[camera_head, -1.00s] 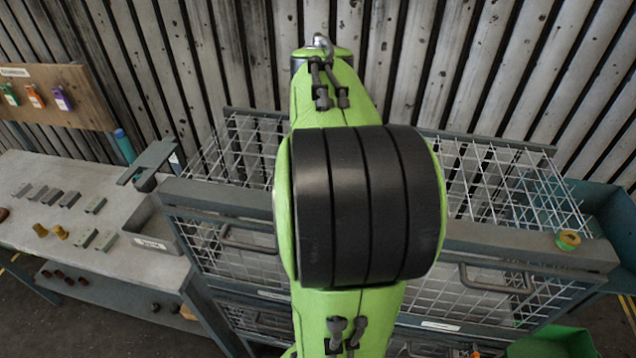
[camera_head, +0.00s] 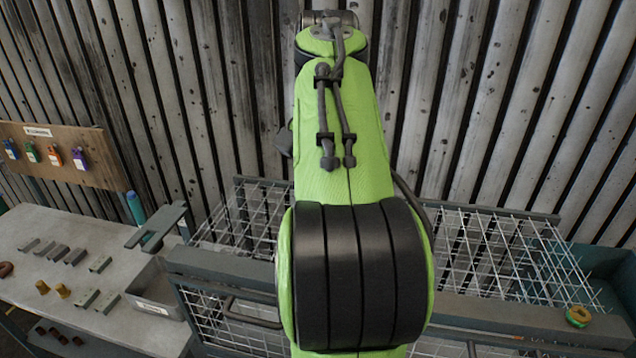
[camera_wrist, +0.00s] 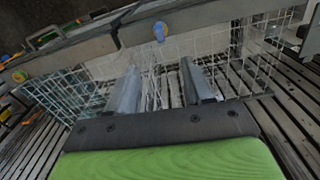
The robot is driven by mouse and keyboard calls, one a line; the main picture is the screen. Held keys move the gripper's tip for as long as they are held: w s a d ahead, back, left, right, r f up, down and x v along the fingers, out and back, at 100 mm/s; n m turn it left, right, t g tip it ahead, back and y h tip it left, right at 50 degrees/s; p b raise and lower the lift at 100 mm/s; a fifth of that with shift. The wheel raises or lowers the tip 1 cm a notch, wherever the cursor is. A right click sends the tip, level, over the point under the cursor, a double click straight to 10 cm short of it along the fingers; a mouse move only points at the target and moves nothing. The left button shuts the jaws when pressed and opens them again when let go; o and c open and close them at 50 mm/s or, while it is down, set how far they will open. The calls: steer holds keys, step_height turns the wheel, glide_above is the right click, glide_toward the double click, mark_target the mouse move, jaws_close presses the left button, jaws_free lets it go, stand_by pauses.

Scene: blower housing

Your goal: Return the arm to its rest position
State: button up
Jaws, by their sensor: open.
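My arm, green with black bands, stands raised in the middle of the head view and hides part of the wire cage behind it. My gripper is out of sight in the head view. In the wrist view my gripper (camera_wrist: 156,88) is open, with its two grey fingers apart and nothing held between them. The wire cage (camera_wrist: 75,90) shows beyond the fingers in that view, and they look clear of it.
A grey workbench (camera_head: 60,225) with small metal blocks stands at left. A wooden board (camera_head: 62,155) with coloured tags hangs behind it. A corrugated wall (camera_head: 510,100) closes the back.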

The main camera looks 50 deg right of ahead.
stand_by(0.3)
steer(key=s+a+f+n+t+b, duration=0.1)
steer(key=a+f+n+t+b, duration=0.4)
steer(key=a+f, duration=1.7)
steer(key=f+n+b, duration=0.1)
steer(key=n+b, duration=0.3)
steer(key=n, duration=0.5)
steer(key=shift+s+a+f+t, duration=0.15)
steer(key=shift+s+f+t, duration=0.15)
steer(key=shift+s+f, duration=0.1)
